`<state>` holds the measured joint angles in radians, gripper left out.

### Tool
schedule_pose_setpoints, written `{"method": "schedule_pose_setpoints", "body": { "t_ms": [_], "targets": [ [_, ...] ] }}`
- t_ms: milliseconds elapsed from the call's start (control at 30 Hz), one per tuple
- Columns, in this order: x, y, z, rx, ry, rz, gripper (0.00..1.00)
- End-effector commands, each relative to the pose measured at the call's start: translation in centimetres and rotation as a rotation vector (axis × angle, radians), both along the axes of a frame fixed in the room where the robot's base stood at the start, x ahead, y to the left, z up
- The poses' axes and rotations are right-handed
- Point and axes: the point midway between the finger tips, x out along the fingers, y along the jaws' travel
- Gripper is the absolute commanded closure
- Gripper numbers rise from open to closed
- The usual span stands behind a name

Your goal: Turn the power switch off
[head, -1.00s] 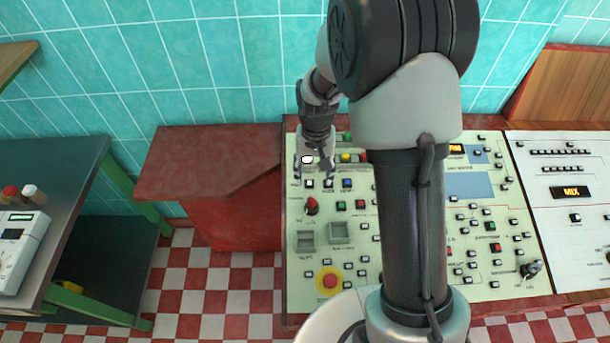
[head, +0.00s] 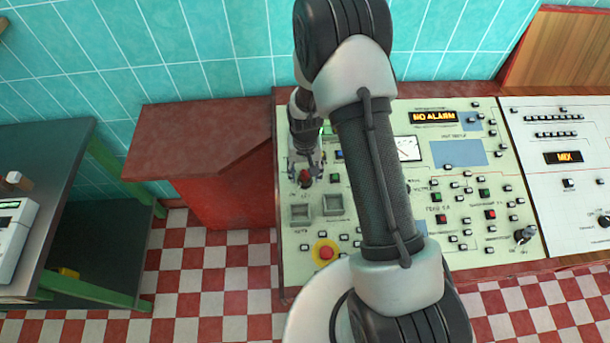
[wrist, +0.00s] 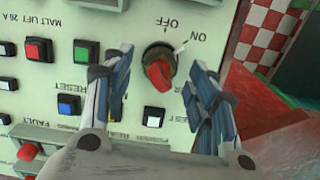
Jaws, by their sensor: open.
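The power switch is a red rotary knob (wrist: 158,74) on the pale control panel, with OFF and ON printed beside it in the wrist view. A white mark at its upper right points towards the ON label. The knob also shows small in the head view (head: 305,178), near the panel's left edge. My gripper (wrist: 160,60) is open, with one blue-padded finger on each side of the knob. In the wrist view gaps show between the fingers and the knob; contact cannot be told. In the head view my gripper (head: 306,164) is over the knob.
A red emergency button (head: 326,253) on a yellow ring sits lower on the panel, and several small push buttons surround the knob. A display (head: 433,117) reads NO ALARM. A red cabinet (head: 205,140) stands left of the panel. My arm hides part of the panel.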

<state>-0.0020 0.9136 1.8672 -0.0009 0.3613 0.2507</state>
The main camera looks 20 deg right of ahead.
Motion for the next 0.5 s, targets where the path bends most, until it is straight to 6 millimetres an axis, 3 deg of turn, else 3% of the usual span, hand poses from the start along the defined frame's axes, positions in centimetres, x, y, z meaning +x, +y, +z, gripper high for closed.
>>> {"method": "schedule_pose_setpoints", "body": {
  "t_ms": [200, 500],
  "targets": [
    [0.0, 0.0, -1.8, 0.000, -0.001, 0.000, 0.47],
    [0.0, 0.0, -2.0, 0.000, -0.001, 0.000, 0.47]
  ]
}}
